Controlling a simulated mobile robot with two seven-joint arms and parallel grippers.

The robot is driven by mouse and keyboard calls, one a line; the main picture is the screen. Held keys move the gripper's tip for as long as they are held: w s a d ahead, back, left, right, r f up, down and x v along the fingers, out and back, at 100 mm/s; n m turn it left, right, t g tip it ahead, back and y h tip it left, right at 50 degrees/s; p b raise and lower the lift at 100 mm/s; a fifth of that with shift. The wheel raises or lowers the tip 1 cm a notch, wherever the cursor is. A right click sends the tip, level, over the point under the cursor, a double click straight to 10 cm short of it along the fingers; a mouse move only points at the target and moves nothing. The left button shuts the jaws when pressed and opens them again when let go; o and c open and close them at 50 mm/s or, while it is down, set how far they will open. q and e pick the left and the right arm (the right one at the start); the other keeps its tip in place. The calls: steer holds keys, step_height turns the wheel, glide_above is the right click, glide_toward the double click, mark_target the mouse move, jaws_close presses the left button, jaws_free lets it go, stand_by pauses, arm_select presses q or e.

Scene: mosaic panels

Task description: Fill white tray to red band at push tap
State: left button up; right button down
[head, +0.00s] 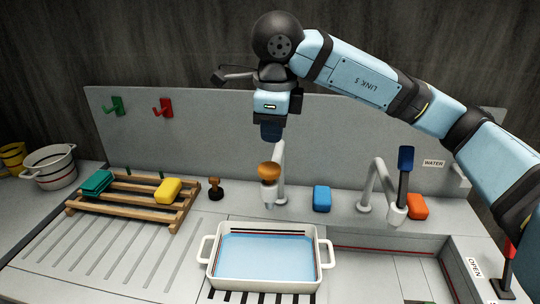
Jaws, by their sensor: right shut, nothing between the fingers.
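The white tray (265,285) with two side handles stands on a slatted part of the counter. I cannot tell exactly how the water line meets the red band. The push tap (280,165) stands behind the tray, with an orange-brown knob on top and its spout above the counter behind the tray's far rim. No stream is visible. My right gripper (271,131) points down above the knob, shut and empty, apart from it. My left gripper is out of view.
A wooden rack (130,205) holds green and yellow sponges at left. A brown stopper (215,188), blue block (321,198), blue-handled tap (385,190) and orange block (417,207) stand along the back. A sink basin (380,275) lies at right, near a red lever (509,252).

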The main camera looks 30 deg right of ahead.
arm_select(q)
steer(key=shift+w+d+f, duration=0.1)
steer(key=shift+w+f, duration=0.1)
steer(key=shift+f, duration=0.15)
arm_select(e)
step_height(320, 180, up, 5)
steer(key=shift+s+d, duration=0.15)
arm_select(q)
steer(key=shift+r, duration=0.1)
arm_select(e)
steer(key=shift+d, duration=0.1)
stand_by(0.6)
stand_by(0.4)
